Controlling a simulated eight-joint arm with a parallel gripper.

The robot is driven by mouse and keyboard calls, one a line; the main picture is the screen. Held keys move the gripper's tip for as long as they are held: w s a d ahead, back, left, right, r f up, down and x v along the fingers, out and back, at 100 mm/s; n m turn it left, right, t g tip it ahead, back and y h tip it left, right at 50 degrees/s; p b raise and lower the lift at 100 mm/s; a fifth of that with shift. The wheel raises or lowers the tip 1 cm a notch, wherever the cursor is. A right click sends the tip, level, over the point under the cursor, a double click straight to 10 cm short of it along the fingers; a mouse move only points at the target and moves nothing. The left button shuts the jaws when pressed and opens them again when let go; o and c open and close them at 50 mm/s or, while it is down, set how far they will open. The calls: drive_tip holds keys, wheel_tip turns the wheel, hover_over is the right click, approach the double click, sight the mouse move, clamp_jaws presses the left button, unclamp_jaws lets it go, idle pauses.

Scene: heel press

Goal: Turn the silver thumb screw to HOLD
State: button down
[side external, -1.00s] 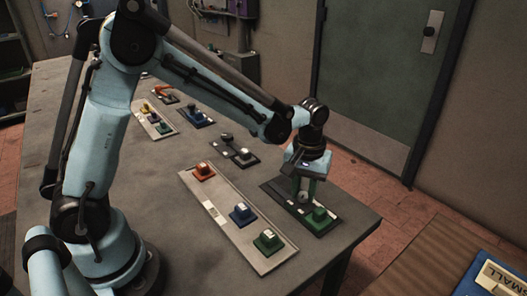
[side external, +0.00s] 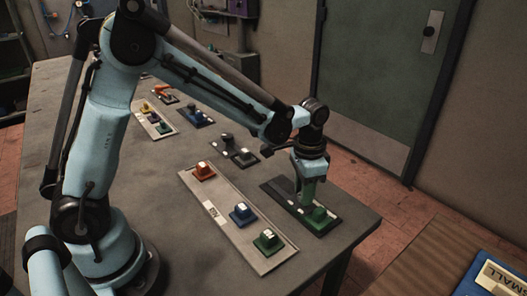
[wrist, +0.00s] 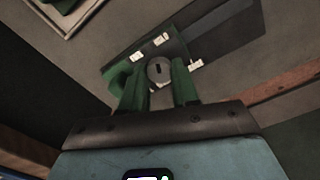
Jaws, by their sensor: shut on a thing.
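The silver thumb screw (wrist: 159,71) shows in the wrist view as a round grey head with a dark slot. It sits between the two green fingers of my gripper (wrist: 158,79), which is shut on it. In the side view my gripper (side external: 306,198) points down over the dark plate (side external: 330,220) near the table corner, and its fingers hide the screw. Small white labels (wrist: 161,40) lie around the screw in the wrist view, too small to read. A green block (side external: 319,214) stands on the same plate, close to the fingers.
A pale plate (side external: 232,232) beside it carries an orange, a blue (side external: 241,211) and a green block (side external: 267,239). A dark plate with a knob (side external: 240,155) lies behind, and several coloured fixtures stand farther back. The table's right edge is close to my gripper.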

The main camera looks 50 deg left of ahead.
drive_tip(key=shift+m, duration=2.1)
drive_tip(key=c, duration=0.8)
unclamp_jaws()
drive_tip(key=shift+c, duration=0.2)
drive_tip(key=shift+r, duration=0.1)
wheel_tip(320, 180, up, 12)
